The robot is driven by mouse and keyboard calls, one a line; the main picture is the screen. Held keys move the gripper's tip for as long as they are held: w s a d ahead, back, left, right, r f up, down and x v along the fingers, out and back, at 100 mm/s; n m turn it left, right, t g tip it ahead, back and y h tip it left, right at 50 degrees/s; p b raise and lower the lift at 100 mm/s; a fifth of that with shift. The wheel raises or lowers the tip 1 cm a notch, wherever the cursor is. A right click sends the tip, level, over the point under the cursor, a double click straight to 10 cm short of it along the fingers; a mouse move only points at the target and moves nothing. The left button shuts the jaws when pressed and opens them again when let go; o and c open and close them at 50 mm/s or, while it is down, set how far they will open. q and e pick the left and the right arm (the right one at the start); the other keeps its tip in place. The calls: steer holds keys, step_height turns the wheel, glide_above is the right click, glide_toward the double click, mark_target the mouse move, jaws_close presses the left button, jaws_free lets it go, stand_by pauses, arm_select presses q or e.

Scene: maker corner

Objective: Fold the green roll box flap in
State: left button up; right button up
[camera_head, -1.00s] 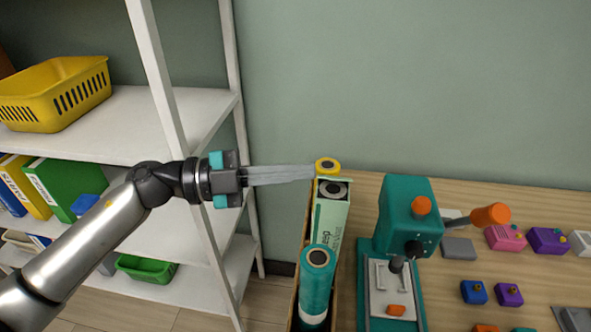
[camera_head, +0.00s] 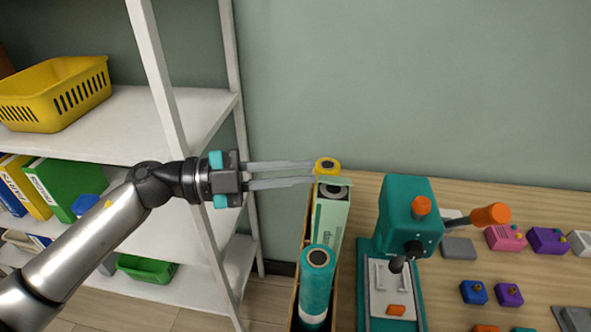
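The green roll box (camera_head: 331,222) stands upright among rolls in a narrow wooden bin, with the dark core of a roll showing at its open top. Its pale green flap (camera_head: 336,181) shows as a thin strip at the top, standing out over the back part of the opening. My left gripper (camera_head: 314,171) comes in from the left, open, with two long grey fingers apart. The fingertips are just left of the flap and the yellow roll; I cannot tell if they touch. My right gripper is not in view.
A yellow roll (camera_head: 327,165) stands behind the box and a teal roll (camera_head: 316,285) in front, in the wooden bin (camera_head: 335,306). A teal press (camera_head: 409,215) with an orange-knobbed lever is close on the right. White shelves (camera_head: 185,112) are on the left.

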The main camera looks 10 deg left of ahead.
arm_select(q)
steer(key=b+v, duration=0.2)
steer(key=v, duration=1.5)
steer(key=shift+a+b, duration=0.25)
steer(key=shift+b, duration=0.15)
stand_by(0.9)
steer(key=shift+r, duration=0.15)
steer(key=shift+p, duration=0.3)
